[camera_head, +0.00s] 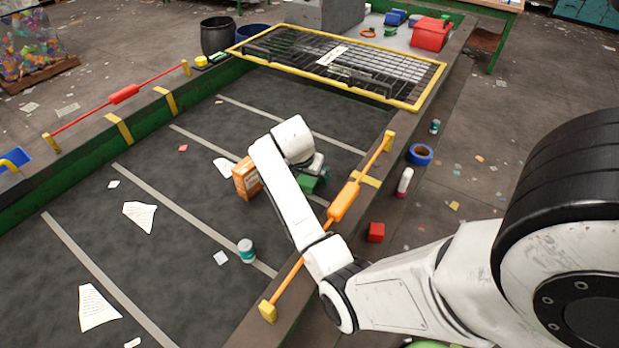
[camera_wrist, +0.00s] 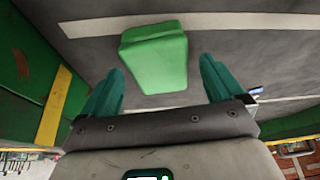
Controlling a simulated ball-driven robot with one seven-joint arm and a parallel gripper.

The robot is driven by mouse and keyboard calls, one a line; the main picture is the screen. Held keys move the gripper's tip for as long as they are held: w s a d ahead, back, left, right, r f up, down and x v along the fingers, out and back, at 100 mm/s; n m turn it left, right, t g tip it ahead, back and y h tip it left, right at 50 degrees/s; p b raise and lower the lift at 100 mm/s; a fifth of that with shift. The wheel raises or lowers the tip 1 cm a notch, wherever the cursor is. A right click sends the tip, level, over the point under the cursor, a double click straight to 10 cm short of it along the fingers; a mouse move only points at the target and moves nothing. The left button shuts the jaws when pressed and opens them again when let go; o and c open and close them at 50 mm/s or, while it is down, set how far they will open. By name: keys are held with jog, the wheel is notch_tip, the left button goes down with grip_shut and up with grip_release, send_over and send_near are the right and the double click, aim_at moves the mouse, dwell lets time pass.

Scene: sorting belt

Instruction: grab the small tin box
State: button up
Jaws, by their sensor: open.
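A small green box (camera_wrist: 153,52), the likeliest match for the tin box, lies on the dark belt. In the head view the green box (camera_head: 311,184) shows partly, below and beside my gripper (camera_head: 313,168), which hides some of it. In the wrist view my gripper (camera_wrist: 160,70) is open, with one teal finger to each side of the box's near end. Gaps show between the fingers and the box, and nothing is held. How far the fingertips are above the belt is hard to tell.
An orange carton (camera_head: 246,181) stands on the belt just left of my gripper. A white-and-teal can (camera_head: 246,250) and paper scraps lie nearer. An orange barrier bar (camera_head: 343,202) runs along the right edge.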

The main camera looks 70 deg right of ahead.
jog(key=c, duration=1.2)
jog(key=shift+o, duration=0.2)
